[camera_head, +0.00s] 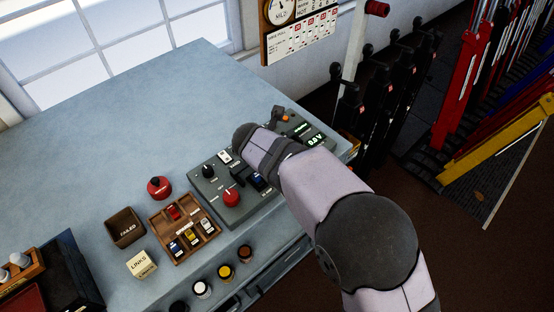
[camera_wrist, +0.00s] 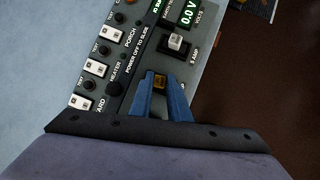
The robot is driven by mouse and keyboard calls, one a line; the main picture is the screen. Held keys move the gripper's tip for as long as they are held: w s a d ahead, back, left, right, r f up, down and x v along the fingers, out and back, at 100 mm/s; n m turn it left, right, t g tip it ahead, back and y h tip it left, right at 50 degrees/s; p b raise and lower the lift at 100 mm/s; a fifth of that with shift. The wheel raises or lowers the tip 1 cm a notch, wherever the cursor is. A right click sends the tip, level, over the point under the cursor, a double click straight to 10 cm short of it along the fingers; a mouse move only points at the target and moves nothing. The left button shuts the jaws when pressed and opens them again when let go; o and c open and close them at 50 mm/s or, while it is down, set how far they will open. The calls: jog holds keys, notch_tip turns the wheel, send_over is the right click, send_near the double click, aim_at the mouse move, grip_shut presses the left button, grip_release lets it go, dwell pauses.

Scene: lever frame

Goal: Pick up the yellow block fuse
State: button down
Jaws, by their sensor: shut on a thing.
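In the head view my arm covers the gripper and this fuse. Another yellow fuse (camera_head: 190,238) lies in the brown compartment tray (camera_head: 160,224), between a blue one and a white one.
A white fuse (camera_wrist: 177,42) sits in the neighbouring socket. The panel in the head view (camera_head: 208,193) carries switches and a red knob (camera_head: 231,197). A dark box marked FAILED (camera_head: 125,227), a LINKS box (camera_head: 141,264) and a red button (camera_head: 159,188) stand left. The rear tabletop is clear.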

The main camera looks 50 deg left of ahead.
notch_tip(320, 180, up, 10)
jog(key=b, duration=0.2)
jog(key=shift+a+f, duration=0.1)
jog(key=s+d+f+m+h, duration=0.2)
jog(key=d+m+h, duration=0.3)
jog(key=m, duration=0.8)
jog(key=shift+d+f+h, duration=0.2)
jog(key=shift+f+h, duration=0.25)
jog(key=shift+h, duration=0.45)
jog(key=shift+s+d+f+m+g+h, duration=0.3)
jog(key=shift+s+d+m+g, duration=0.2)
jog(key=shift+d+m, duration=0.25)
